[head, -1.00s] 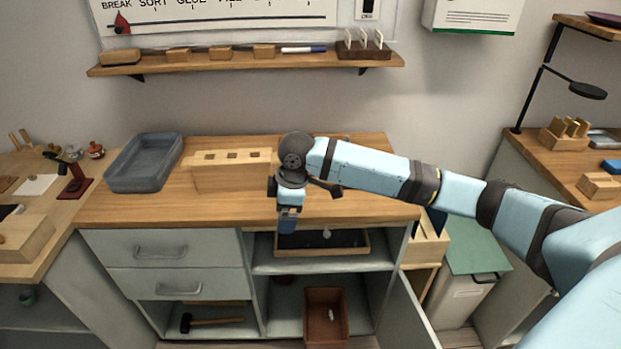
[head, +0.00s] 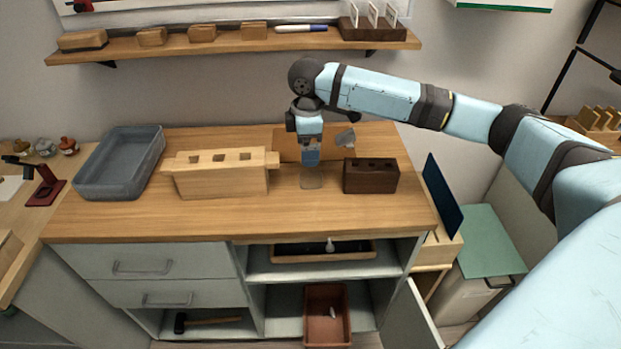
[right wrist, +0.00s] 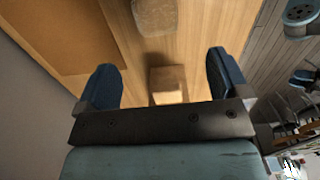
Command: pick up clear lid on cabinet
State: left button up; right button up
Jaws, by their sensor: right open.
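The clear lid (head: 311,180) looks like a small see-through piece on the wooden cabinet top (head: 230,222), with the wood showing through it. My right gripper (head: 310,160) points down right above it. In the right wrist view, my gripper's two blue fingers (right wrist: 160,70) are apart. The lid (right wrist: 168,84) shows as a pale squarish shape between them, and neither finger visibly touches it. My left gripper is not in view.
A dark brown block (head: 371,177) with holes stands close right of the lid. A pale wooden block (head: 222,176) with square holes and a grey tray (head: 119,163) stand left. A brown panel (head: 287,140) is behind. The front of the top is clear.

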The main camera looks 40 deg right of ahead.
send_over(306, 181)
jog(key=f, duration=0.5)
jog(key=shift+s, duration=0.3)
jog(key=shift+w+a+f+b, duration=0.1)
jog(key=shift+f+b, duration=0.15)
jog(key=shift+f, duration=0.6)
jog(key=shift+w+d+f+b, duration=0.1)
jog(key=shift+w+f+b, duration=0.1)
jog(key=shift+f, duration=0.7)
jog(key=shift+w+a+f+b, duration=0.1)
jog(key=shift+f+b, duration=0.15)
jog(key=shift+f, duration=0.6)
jog(key=shift+s, duration=0.1)
jog(key=c, duration=1)
